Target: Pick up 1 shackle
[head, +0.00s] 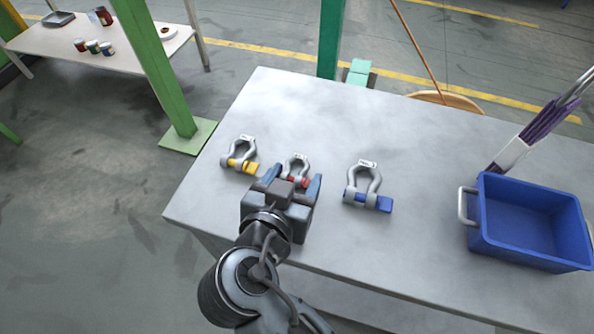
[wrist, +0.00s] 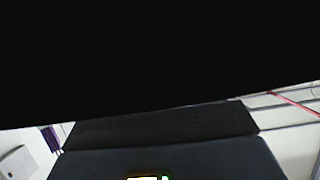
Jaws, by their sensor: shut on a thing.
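Three grey shackles lie in a row on the table in the head view. One has a yellow pin (head: 239,155), one a red pin (head: 296,168) and one a blue pin (head: 367,187). My gripper (head: 292,184) is at the red-pin shackle, with its fingers to either side of that shackle's near end. It is shut on the red-pin shackle, whose bow shows beyond the fingers. The gripper body hides part of the pin. I cannot tell whether the shackle is lifted. The wrist view is mostly black and does not show the shackle clearly.
The grey table (head: 420,130) is clear behind the shackles. A blue bin (head: 530,222) stands at the right, with purple-wrapped rods (head: 540,130) behind it. A green post (head: 150,60) and a second table (head: 110,55) with small cans are at the left.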

